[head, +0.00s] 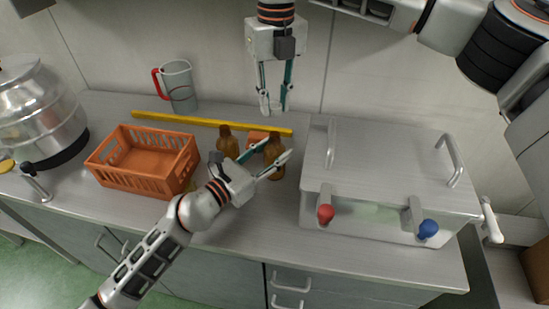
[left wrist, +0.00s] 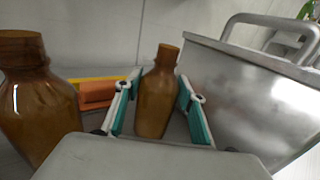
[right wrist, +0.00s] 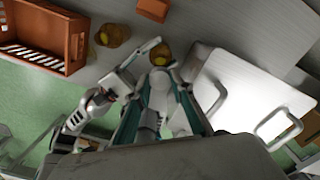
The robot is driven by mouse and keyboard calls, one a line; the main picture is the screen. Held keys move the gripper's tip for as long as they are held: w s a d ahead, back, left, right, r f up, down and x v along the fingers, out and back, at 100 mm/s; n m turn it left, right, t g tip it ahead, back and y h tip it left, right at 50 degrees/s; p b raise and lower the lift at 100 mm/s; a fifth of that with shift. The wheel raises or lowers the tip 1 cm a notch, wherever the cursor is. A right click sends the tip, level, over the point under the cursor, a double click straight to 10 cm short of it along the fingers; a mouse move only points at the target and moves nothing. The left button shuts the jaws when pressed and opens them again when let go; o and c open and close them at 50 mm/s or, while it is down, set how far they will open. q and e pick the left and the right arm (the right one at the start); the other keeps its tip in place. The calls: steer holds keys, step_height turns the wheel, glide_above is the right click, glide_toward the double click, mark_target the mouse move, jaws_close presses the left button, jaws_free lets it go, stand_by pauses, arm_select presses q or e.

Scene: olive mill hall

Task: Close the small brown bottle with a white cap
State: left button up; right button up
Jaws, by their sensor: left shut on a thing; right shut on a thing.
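A brown bottle (head: 274,165) stands upright on the counter with its mouth uncovered. My left gripper (head: 279,153) is shut around its body; the left wrist view shows this bottle (left wrist: 156,100) between the two fingers. A second open brown bottle (head: 227,145) stands to its left, close to the camera in the left wrist view (left wrist: 38,110). My right gripper (head: 274,109) points down, above and behind the held bottle, apart from it. It is shut on a small pale thing that looks like the white cap (head: 276,105), mostly hidden by the fingertips.
An orange block (head: 257,137) lies behind the bottles, before a yellow bar (head: 180,119). An orange crate (head: 150,185) stands left and a large metal box (head: 385,165) close on the right. A jug (head: 180,85) stands at the back. The front counter strip is clear.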

mark_target(275, 135)
steer(key=shift+f, duration=2.5)
steer(key=shift+f, duration=0.85)
steer(key=shift+f, duration=0.6)
